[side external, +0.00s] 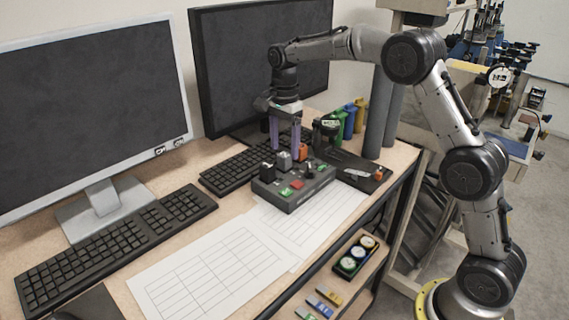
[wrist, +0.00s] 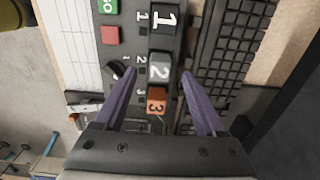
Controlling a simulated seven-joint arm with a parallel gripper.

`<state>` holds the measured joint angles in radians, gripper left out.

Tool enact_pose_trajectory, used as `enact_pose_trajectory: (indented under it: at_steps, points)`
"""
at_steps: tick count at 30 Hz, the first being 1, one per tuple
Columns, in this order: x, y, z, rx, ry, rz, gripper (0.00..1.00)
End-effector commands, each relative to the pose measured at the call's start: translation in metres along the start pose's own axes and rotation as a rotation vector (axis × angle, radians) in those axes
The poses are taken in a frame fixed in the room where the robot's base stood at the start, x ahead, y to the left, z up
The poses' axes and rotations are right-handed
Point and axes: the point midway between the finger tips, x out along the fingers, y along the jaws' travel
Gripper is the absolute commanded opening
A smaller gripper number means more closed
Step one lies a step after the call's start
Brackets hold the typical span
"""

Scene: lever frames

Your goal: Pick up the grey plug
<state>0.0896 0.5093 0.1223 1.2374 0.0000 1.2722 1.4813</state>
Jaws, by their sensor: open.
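The grey plug (side external: 284,161) stands upright in the dark control box (side external: 294,197), in the middle of a row of three plugs. My gripper (side external: 285,150) points straight down over the row and is open. In the wrist view the purple fingertips of my gripper (wrist: 158,73) lie on either side of the grey plug, with a visible gap on each side. I cannot tell exactly how far down the fingertips reach beside it.
A black plug (wrist: 163,18) marked 1 and an orange plug (wrist: 156,101) marked 3 flank the grey one closely. A red button (wrist: 110,35) and a green button (side external: 286,192) are on the box. A keyboard (side external: 245,168) lies behind it, papers (side external: 215,272) in front.

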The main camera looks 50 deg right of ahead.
Motion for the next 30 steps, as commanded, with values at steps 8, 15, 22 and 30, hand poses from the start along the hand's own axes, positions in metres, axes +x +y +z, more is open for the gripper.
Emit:
enact_pose_trajectory:
  at_steps: [8, 15, 22, 30]
  points:
    - [0.032, 0.001, 0.001, 0.0, 0.0, 0.001, 0.72]
    - [0.034, 0.001, 0.001, 0.0, 0.0, 0.001, 0.72]
    - [0.033, 0.0, 0.001, 0.0, 0.0, 0.0, 0.33]
    - [0.033, 0.0, 0.001, 0.0, 0.0, 0.0, 0.0]
